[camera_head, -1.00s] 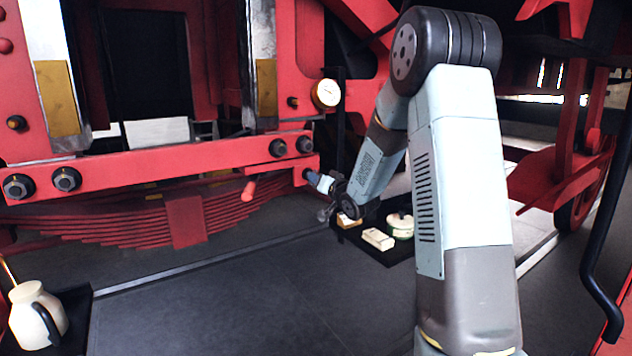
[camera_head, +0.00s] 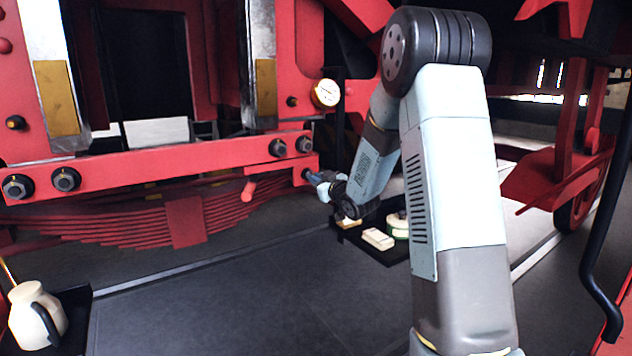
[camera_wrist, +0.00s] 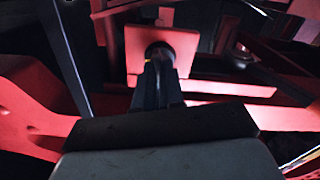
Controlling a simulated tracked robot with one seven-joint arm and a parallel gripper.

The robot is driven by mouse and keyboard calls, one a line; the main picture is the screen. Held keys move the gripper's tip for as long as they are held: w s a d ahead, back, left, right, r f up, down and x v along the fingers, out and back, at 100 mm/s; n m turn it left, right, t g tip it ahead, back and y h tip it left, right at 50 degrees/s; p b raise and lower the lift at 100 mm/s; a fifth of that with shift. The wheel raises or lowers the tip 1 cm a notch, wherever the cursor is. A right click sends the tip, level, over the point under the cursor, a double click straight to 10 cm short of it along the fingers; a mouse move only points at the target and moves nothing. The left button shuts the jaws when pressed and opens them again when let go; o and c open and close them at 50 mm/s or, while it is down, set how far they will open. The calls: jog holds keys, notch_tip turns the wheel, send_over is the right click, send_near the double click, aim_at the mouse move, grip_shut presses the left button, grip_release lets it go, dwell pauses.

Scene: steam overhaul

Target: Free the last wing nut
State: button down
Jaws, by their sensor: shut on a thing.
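My gripper (camera_head: 312,176) is at the right end of the red horizontal beam (camera_head: 200,162), close against a dark round fitting there. In the wrist view my gripper (camera_wrist: 160,82) points at a dark round fitting (camera_wrist: 160,51) on a red plate (camera_wrist: 185,45). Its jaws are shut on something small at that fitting. I take the held thing to be the wing nut, but its wings are hidden by the fingers and the shade. I cannot tell whether it still sits on its stud.
A white-faced gauge (camera_head: 326,93) is just above my gripper. A black tray (camera_head: 385,252) with cream blocks (camera_head: 378,239) lies below the wrist. A cream jug (camera_head: 37,315) stands at the lower left. The dark floor between is clear.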

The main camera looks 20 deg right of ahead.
jog(key=shift+f+n, duration=0.1)
jog(key=shift+n, duration=0.3)
jog(key=c, duration=1.2)
grip_release()
jog(key=shift+c, duration=0.2)
jog(key=v, duration=1.3)
jog(key=shift+s, duration=0.3)
jog(key=shift+d, duration=0.1)
